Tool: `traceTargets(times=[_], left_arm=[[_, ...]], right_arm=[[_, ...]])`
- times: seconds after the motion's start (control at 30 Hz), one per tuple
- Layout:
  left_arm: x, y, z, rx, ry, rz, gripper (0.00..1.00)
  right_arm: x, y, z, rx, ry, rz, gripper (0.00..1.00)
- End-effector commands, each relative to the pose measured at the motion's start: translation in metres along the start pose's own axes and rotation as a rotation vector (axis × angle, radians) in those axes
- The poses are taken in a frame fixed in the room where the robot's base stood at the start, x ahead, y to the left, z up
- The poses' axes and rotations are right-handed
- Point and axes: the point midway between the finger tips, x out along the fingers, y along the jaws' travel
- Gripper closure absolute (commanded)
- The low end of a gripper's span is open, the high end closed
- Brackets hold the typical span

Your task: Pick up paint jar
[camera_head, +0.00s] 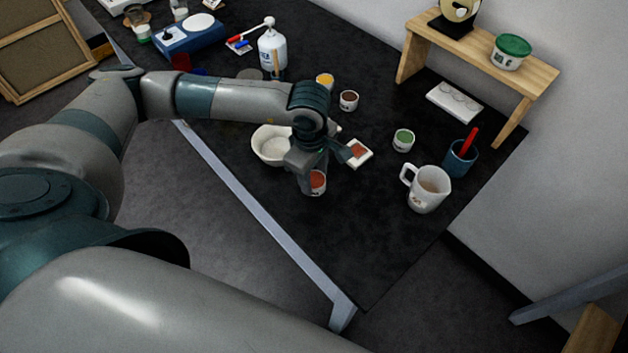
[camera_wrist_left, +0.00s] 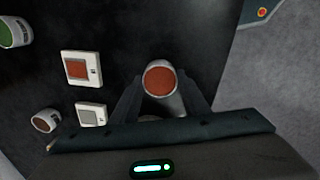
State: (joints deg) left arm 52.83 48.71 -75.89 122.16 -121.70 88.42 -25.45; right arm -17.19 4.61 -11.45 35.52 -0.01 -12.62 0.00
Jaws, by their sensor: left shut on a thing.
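A small white paint jar with orange-red paint (camera_head: 317,181) is near the front edge of the black table. My left gripper (camera_head: 311,180) is around it from above, with its fingers shut on the jar. In the left wrist view the jar (camera_wrist_left: 160,80) sits between the two fingers (camera_wrist_left: 161,98), its open top facing the camera. I cannot tell whether the jar's base touches the table. Other small jars stand apart: green (camera_head: 403,140), brown (camera_head: 348,100) and yellow (camera_head: 325,81). My right gripper is not in view.
A white bowl (camera_head: 268,146) is left of my gripper, and a tile with a red swatch (camera_head: 357,153) is right of it. A white mug (camera_head: 428,188) and a blue cup (camera_head: 460,158) stand farther right. The table's front corner is clear.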

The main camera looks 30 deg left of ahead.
Motion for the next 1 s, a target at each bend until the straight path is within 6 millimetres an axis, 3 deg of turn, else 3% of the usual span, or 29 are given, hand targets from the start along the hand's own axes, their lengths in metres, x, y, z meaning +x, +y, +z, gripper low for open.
traceTargets(times=[0.13,0.7,1.0], left_arm=[[-0.019,0.003,0.000,0.001,-0.001,0.007,0.89],[-0.086,-0.053,0.084,0.005,-0.003,0.003,0.89],[-0.097,-0.061,0.095,0.000,0.000,0.001,0.89]], right_arm=[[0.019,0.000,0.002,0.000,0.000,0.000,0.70],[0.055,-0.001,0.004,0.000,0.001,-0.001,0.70],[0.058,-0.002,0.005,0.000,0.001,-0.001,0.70]])
